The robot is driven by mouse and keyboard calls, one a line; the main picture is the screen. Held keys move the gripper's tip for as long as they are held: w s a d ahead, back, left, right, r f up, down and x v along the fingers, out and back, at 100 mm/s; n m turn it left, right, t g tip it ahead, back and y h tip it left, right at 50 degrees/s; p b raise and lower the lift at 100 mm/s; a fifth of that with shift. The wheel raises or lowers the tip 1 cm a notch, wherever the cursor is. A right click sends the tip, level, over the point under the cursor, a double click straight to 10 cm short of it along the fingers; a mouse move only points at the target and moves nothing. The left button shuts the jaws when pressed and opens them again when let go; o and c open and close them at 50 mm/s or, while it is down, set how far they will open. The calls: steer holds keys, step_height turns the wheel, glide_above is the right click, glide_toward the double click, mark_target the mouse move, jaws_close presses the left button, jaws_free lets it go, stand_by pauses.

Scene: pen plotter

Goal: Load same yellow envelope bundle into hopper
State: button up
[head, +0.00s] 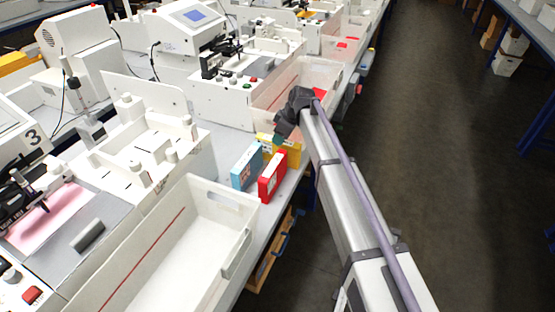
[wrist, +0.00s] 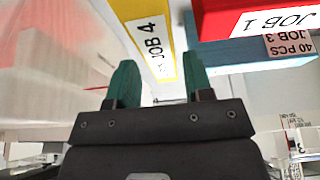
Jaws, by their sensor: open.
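The yellow envelope bundle (head: 292,153) stands upright on the bench edge in the head view, partly hidden by my gripper (head: 279,138). In the wrist view, the yellow bundle (wrist: 150,25) shows a white "JOB 4" label just beyond the fingertips. My gripper (wrist: 160,70) is open, with two green fingers apart and nothing clearly between them. I cannot tell whether a finger touches the bundle. A white machine tray with upright posts (head: 143,155) stands left of the bundles; I cannot tell for sure whether it is the hopper.
A blue bundle (head: 246,170) and a red bundle (head: 271,181) stand close beside the yellow one. A large white bin (head: 225,203) is in front, and a translucent bin (head: 315,70) is behind. The aisle (head: 440,150) on the right is clear.

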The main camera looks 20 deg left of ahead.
steer(key=shift+b+x, duration=2.2)
steer(key=shift+x, duration=0.25)
steer(key=shift+f, duration=0.3)
steer(key=c, duration=0.9)
steer(key=shift+o, duration=0.2)
step_height(320, 180, up, 11)
steer(key=p, duration=1)
steer(key=shift+f, duration=0.25)
